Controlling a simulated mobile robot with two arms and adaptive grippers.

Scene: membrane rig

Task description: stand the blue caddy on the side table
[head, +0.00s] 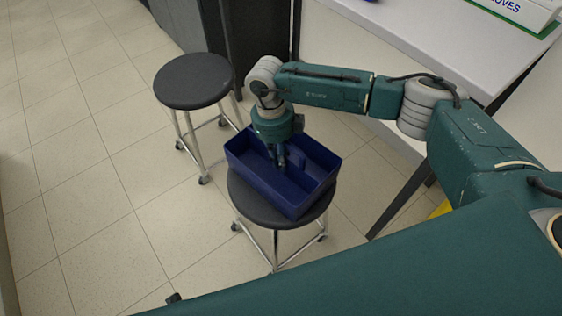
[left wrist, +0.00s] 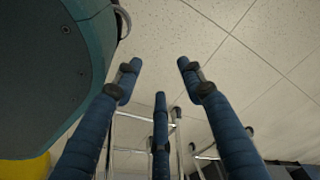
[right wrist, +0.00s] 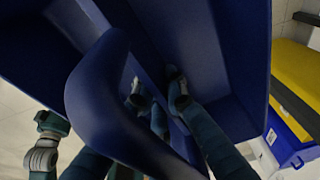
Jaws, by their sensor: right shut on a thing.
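The blue caddy (head: 262,182) is an open tray with a raised middle handle. In the head view it is over the seat of the nearer black stool (head: 240,205); I cannot tell whether it rests there or hangs just above. My right gripper (head: 281,160) reaches down into it and is shut on its handle. The right wrist view shows the caddy's handle (right wrist: 95,90) close up, with the right gripper's fingers (right wrist: 155,95) at it. My left gripper (left wrist: 157,78) is open and empty above the floor. No surface is clearly identifiable as the side table.
A second black stool (head: 194,82) stands empty behind and to the left. A white worktop (head: 430,40) with a gloves box (head: 518,12) is at the upper right. A yellow-and-blue bin (right wrist: 297,85) shows in the right wrist view. The tiled floor at left is clear.

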